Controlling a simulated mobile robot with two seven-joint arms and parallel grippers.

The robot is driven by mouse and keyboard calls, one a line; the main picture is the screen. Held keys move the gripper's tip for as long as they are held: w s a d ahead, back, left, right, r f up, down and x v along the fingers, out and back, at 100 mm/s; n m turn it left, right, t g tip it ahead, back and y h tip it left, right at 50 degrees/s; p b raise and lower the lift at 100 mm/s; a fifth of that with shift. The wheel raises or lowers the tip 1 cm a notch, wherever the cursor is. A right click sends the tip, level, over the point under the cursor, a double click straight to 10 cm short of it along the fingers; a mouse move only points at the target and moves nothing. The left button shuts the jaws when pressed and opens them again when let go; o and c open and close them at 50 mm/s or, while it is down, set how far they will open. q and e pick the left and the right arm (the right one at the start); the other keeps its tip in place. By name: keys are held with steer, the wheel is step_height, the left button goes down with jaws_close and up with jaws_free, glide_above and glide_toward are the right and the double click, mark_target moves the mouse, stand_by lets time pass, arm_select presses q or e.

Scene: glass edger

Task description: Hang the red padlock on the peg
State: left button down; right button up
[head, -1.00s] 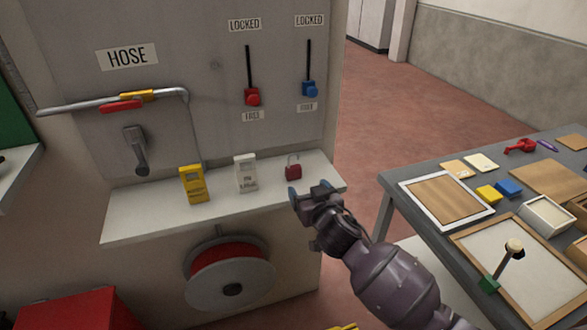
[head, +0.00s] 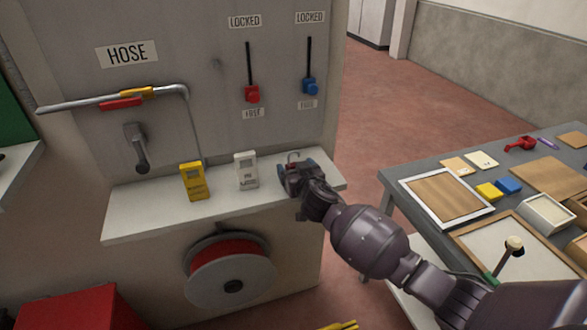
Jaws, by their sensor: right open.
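The red padlock stands on the white shelf (head: 140,222) below the grey panel. Its grey shackle (head: 292,156) shows above my right gripper (head: 296,167); the red body is mostly hidden behind the gripper. My right gripper is open, low over the shelf at the padlock, with its blue-tipped fingers around or just in front of it; I cannot tell which. A small grey round spot (head: 216,64) on the panel, left of the red lever, may be the peg. My left gripper is not in view.
A yellow tag box (head: 193,181) and a white one (head: 246,171) stand on the shelf left of my gripper. Red (head: 252,94) and blue (head: 310,86) levers are above. A hose reel (head: 231,270) hangs below. A cluttered table (head: 405,211) stands at right.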

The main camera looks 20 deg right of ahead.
steer(key=shift+c, duration=1.2)
steer(key=c, duration=0.8)
steer(key=shift+r, duration=0.55)
step_height(320, 180, up, 19)
steer(key=shift+p, duration=0.8)
